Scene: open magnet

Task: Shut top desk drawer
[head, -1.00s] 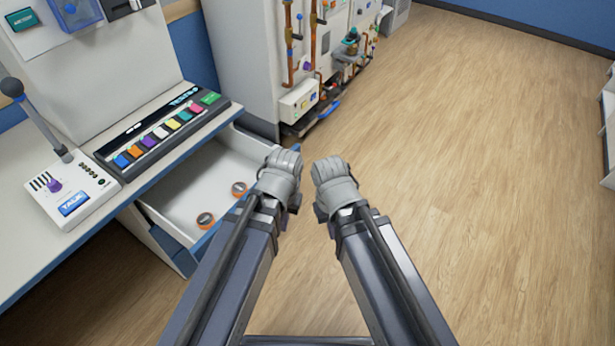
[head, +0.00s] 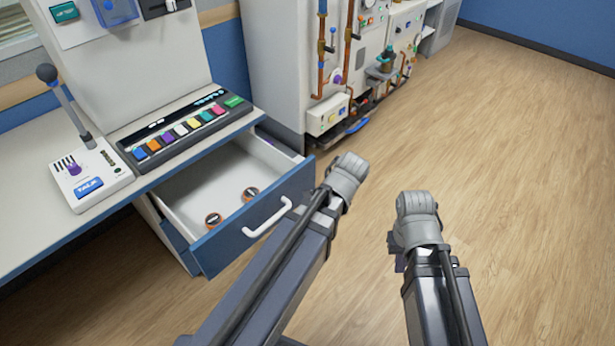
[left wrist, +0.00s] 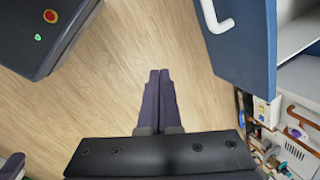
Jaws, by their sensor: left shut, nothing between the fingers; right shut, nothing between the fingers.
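The top desk drawer (head: 270,220) is pulled out from under the desk, with a blue front and a white handle (head: 268,217). My right gripper (head: 414,203) is shut and empty over the floor, farther right.
The desk (head: 40,225) carries a panel of coloured keys (head: 185,130) and a talk box with a microphone (head: 92,178). A piped cabinet (head: 275,70) stands behind the drawer. The wooden floor to the right is clear.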

